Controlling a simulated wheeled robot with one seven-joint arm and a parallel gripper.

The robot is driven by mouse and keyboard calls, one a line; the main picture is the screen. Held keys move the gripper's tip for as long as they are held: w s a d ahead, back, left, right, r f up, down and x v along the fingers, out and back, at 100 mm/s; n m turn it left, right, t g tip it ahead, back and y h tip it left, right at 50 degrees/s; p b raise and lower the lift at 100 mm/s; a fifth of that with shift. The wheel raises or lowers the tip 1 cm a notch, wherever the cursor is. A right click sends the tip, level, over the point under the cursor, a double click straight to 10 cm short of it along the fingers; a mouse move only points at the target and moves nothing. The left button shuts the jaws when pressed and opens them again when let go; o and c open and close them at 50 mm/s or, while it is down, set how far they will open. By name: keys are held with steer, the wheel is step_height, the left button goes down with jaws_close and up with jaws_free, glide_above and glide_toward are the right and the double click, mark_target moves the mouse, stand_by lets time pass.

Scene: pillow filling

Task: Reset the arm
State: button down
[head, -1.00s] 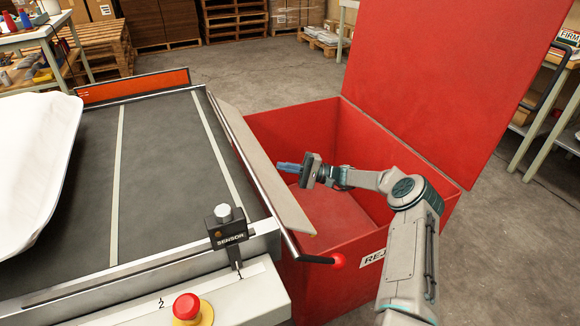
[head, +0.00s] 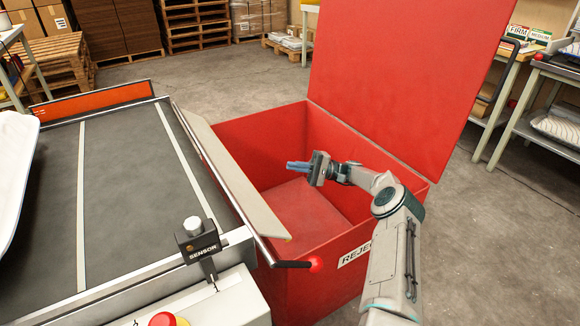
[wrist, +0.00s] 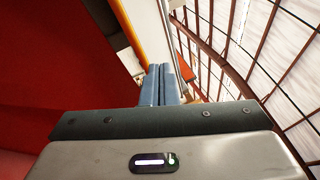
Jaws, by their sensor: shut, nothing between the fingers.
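My gripper (head: 298,166) is above the open red reject bin (head: 262,130), in front of the raised red lid. Its blue fingers point left, toward the conveyor side, and they are closed together with nothing between them. The wrist view shows the two blue fingers (wrist: 158,84) side by side. My arm bends at the elbow over the bin's right side.
The conveyor (head: 125,185) with a grey flap (head: 228,165) lies left of the bin. A sensor post (head: 199,243) and a red button (head: 163,319) are at the front. A white tray-like thing (head: 12,170) is at the far left. Open floor (head: 520,220) lies at right.

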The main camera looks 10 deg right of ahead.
stand_by(0.3)
steer(key=s+a+r+n+g+h+p, duration=0.25)
steer(key=s+a+r+h+p, duration=0.3)
steer(key=a+r, duration=0.3)
steer(key=s+a+r+n+g+h+p, duration=0.1)
steer(key=s+a+r+g+h+p, duration=0.3)
steer(key=s+a+r, duration=0.4)
steer(key=s+d+r+t+h+p, duration=0.2)
steer(key=s+d+r+h+p, duration=0.1)
steer(key=s+r+p, duration=0.2)
steer(key=s+d+r+t+h+p, duration=0.3)
steer(key=s+r, duration=0.6)
steer(key=s, duration=0.4)
steer(key=s+d+r+t+h+p, duration=0.2)
steer(key=s+r+h+p, duration=0.3)
steer(key=s, duration=0.4)
steer(key=shift+s+d+r+p, duration=0.35)
steer(key=shift+d+r+p, duration=0.5)
steer(key=shift+r, duration=0.1)
